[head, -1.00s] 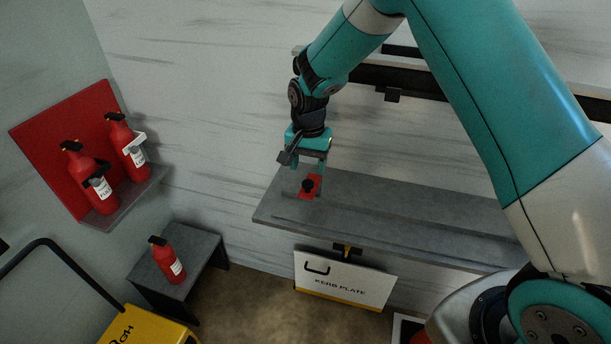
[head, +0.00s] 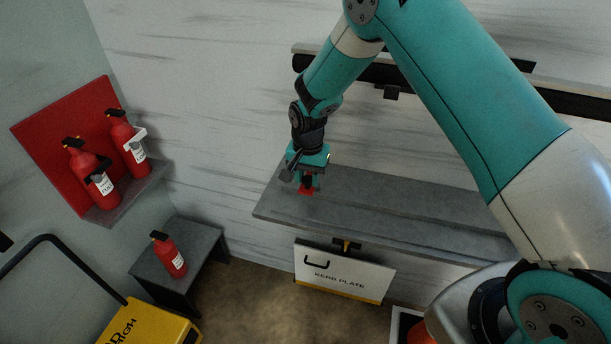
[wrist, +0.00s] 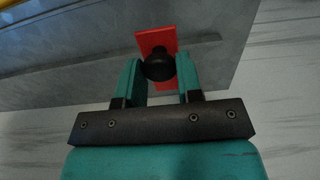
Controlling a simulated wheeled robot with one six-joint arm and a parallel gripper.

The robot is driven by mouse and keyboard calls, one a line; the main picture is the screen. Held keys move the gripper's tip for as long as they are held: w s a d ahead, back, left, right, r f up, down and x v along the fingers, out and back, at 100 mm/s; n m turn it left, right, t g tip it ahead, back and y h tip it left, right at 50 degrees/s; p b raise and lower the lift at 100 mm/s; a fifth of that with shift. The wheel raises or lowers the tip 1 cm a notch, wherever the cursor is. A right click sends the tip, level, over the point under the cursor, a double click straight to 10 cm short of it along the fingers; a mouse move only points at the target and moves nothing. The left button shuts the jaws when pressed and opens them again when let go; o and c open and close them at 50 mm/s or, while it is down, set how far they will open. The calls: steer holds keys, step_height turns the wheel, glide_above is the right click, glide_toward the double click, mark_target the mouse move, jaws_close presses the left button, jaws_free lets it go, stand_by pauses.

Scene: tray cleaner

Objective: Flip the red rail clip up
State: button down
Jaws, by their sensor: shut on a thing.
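The red rail clip (head: 305,191) is a small red plate with a black knob, at the left end of the grey shelf. In the wrist view the red plate (wrist: 148,40) shows beyond and beside my fingers, and its round black knob (wrist: 158,66) is between them. My gripper (head: 307,183) points down over the clip, with its teal fingers shut on the black knob. In the head view the gripper hides most of the knob and part of the plate. I cannot tell whether the clip has tilted.
The grey shelf (head: 420,207) is bare to the right of the clip. A white kerb plate (head: 340,272) hangs below it. Red extinguishers stand on a red wall rack (head: 45,130) at left, and another (head: 168,257) on a low dark table. A yellow case (head: 150,325) is at bottom left.

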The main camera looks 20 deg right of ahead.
steer(key=shift+w+d+r+b, duration=0.25)
steer(key=shift+w+d+r, duration=0.25)
steer(key=shift+w, duration=0.2)
steer(key=shift+w+d+r+b, duration=0.2)
steer(key=shift+w+d+r, duration=0.2)
steer(key=shift+w, duration=0.3)
steer(key=shift+d, duration=0.1)
steer(key=c, duration=0.8)
jaws_free()
steer(key=shift+f, duration=0.1)
step_height(320, 180, up, 8)
steer(key=p, duration=0.5)
